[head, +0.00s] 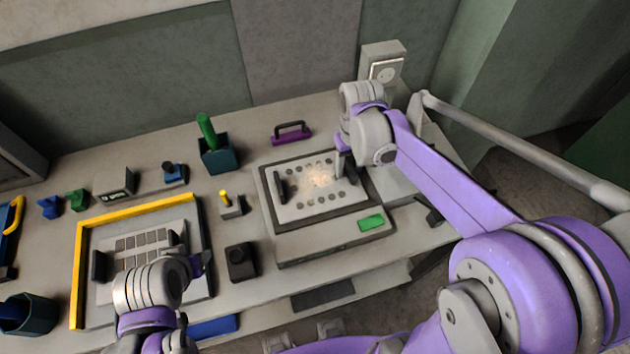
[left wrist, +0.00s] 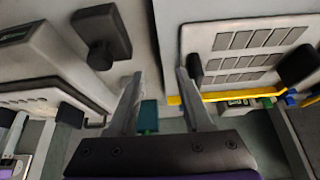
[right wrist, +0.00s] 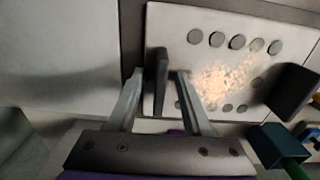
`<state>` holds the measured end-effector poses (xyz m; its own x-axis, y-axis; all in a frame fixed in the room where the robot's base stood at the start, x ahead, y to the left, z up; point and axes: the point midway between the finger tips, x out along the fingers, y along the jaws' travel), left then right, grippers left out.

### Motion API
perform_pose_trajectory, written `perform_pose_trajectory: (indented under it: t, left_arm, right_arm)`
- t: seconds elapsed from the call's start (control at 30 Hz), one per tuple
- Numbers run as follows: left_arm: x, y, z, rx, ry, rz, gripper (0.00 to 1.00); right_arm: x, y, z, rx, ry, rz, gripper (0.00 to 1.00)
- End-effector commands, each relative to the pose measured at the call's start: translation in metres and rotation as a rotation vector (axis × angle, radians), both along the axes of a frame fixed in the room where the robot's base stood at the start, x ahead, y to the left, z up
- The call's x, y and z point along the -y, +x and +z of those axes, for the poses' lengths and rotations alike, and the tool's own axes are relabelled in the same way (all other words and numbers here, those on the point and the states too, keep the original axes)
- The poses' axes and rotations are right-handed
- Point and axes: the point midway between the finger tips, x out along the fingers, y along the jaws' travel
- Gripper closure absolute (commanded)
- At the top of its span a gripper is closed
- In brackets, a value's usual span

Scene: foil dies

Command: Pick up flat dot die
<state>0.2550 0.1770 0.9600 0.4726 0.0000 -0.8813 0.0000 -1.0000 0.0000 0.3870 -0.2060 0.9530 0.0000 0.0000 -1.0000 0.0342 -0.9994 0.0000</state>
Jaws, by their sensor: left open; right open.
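The flat dot die looks to be the pale plate with dark round dots (head: 300,209) in the middle station, with a black grip block at each side. It also shows in the right wrist view (right wrist: 205,20). Orange-white speckles cover its middle. My right gripper (head: 345,160) is open at the die's right side. In the right wrist view its fingers (right wrist: 158,76) stand either side of one black block (right wrist: 161,85); I cannot tell whether they touch it. My left gripper (head: 200,262) is open and empty, beside a plate with rectangular cells (head: 112,290); it shows in the left wrist view (left wrist: 158,76).
A yellow frame (head: 78,270) borders the rectangle plate. A black box (head: 240,262) stands between the two stations. A purple handle (head: 291,138), a teal holder with a green rod (head: 216,155) and a grey socket box (head: 383,60) are behind. A green button (head: 371,222) is in front.

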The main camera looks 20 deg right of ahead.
Motion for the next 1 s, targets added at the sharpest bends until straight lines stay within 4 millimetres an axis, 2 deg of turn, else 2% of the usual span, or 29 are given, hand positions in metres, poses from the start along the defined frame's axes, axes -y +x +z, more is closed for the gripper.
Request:
perform_pose_trajectory:
  t: [0.1,0.13,0.4,1.0]
  left_arm:
    - [0.0000,0.0000,0.0001,0.000,0.000,0.000,0.50]
    - [0.0000,0.0000,0.0001,0.000,0.000,0.000,0.50]
    - [0.0000,0.0000,0.0001,0.000,0.000,0.000,0.50]
    - [0.0000,0.0001,0.0003,0.000,0.000,0.000,0.50]
  right_arm:
    - [0.0000,0.0002,0.0005,0.000,0.000,0.000,0.50]
    - [0.0000,0.0002,0.0005,0.000,0.000,0.000,0.54]
    - [-0.0001,0.0001,0.0008,0.000,0.000,0.000,1.00]
    - [0.0000,0.0001,0.0010,0.000,0.000,0.000,1.00]
